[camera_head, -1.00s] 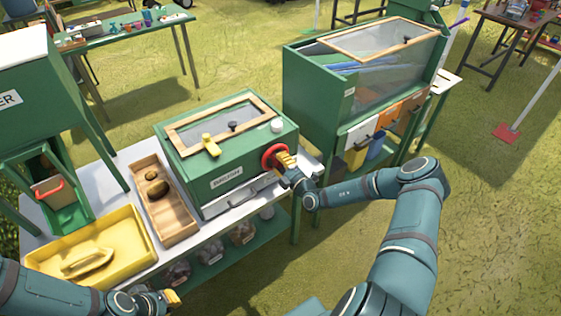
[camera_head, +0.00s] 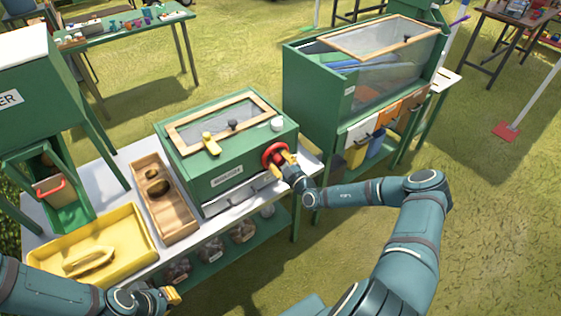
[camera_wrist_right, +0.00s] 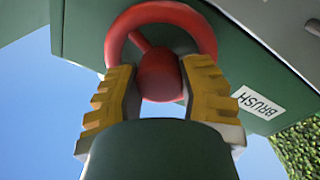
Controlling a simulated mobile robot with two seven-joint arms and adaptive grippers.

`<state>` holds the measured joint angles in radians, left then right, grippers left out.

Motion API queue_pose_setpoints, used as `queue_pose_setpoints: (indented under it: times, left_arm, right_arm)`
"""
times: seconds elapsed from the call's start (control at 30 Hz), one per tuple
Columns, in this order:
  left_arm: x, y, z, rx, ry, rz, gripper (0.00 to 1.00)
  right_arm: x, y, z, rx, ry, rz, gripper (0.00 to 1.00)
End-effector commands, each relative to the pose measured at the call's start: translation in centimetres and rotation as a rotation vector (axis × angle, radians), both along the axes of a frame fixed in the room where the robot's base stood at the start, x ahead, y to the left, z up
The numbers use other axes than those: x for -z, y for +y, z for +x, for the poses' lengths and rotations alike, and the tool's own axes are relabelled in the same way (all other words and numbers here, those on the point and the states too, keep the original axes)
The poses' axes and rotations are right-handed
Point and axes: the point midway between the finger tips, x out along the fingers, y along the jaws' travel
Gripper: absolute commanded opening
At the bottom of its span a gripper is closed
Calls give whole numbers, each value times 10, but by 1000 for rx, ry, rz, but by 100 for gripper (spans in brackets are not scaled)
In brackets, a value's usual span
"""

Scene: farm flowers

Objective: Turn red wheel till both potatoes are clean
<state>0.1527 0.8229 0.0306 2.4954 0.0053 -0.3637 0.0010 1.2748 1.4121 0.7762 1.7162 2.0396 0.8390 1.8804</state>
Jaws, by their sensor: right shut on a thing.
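The red wheel (camera_head: 275,155) is on the front of the green box (camera_head: 215,160) with the brush label. It also shows in the right wrist view (camera_wrist_right: 160,14), with a round red hub (camera_wrist_right: 159,75). My right gripper (camera_head: 283,158) has its yellow fingers on either side of the hub, shut on the wheel.
A yellow tray (camera_head: 130,232) with a yellow object in it stands at the left front of the white table. A taller green cabinet (camera_head: 318,95) stands behind to the right.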

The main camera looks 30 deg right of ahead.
Motion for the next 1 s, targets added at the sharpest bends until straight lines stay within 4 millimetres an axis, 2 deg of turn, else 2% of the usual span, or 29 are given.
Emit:
queue_pose_setpoints:
  times: [0.57, 0.6, 0.7, 1.0]
  left_arm:
    - [0, 0, 0, 0, 0, 0, 0]
    - [0, 0, 0, 0, 0, 0, 0]
    - [0, 0, 0, 0, 0, 0, 0]
    - [0, 0, 0, 0, 0, 0, 0]
  right_arm:
    - [-3, 3, 1, -5, -4, 38, 3]
    - [-3, 3, 2, -5, -4, 37, 45]
    - [-3, 2, 1, -4, -2, 37, 75]
    - [-1, 0, 0, -1, 1, 36, 75]
